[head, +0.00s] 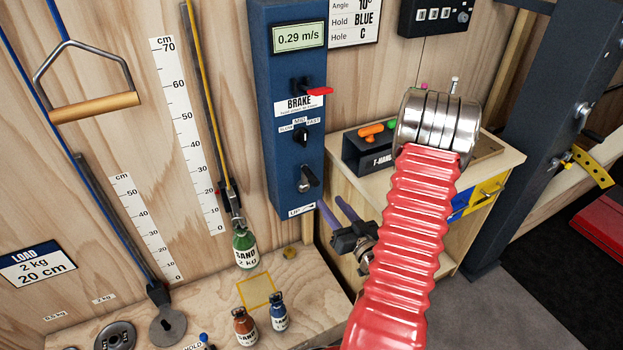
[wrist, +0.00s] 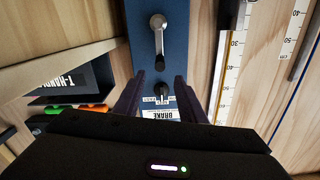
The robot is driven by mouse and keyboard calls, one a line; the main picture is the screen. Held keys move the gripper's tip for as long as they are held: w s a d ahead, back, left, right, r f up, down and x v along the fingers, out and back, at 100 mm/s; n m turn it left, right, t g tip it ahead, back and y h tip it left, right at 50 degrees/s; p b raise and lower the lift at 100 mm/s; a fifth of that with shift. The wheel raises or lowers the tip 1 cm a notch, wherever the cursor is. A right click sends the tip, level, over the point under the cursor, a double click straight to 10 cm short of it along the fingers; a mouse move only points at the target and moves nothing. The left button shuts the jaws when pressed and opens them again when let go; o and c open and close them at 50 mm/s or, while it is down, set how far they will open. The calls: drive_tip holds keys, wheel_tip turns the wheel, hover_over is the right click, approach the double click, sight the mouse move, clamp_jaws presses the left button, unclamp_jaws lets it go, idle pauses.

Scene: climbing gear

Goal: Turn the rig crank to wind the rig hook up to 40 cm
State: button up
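The rig crank (head: 307,180) is a small silver handle low on the blue rig panel (head: 262,130). It also shows in the wrist view (wrist: 158,35), upside down. My gripper (head: 333,205) is right of the panel's lower end, empty. In the wrist view its two dark fingers (wrist: 160,76) are spread apart, with the crank beyond their tips and not between them. The rig hook (head: 235,203) is at the end of the yellow rope, right of the lower part of a cm scale (head: 187,125). A green 2 kg sand bottle (head: 245,248) is under the hook.
Above the crank are a speed knob (head: 302,136), a red brake lever (head: 318,91) and a display (head: 299,37) reading 0.29 m/s. Brown (head: 245,326) and blue (head: 277,312) bottles stand on the bench. A small cabinet (head: 490,165) with an orange T-handle (head: 371,130) is on the right.

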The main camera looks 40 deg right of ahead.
sight(311, 179)
drive_tip(key=shift+w, duration=0.15)
drive_tip(key=x, duration=1.3)
drive_tip(key=shift+w+d, duration=0.1)
drive_tip(key=shift+w, duration=0.15)
clamp_jaws()
idle(0.3)
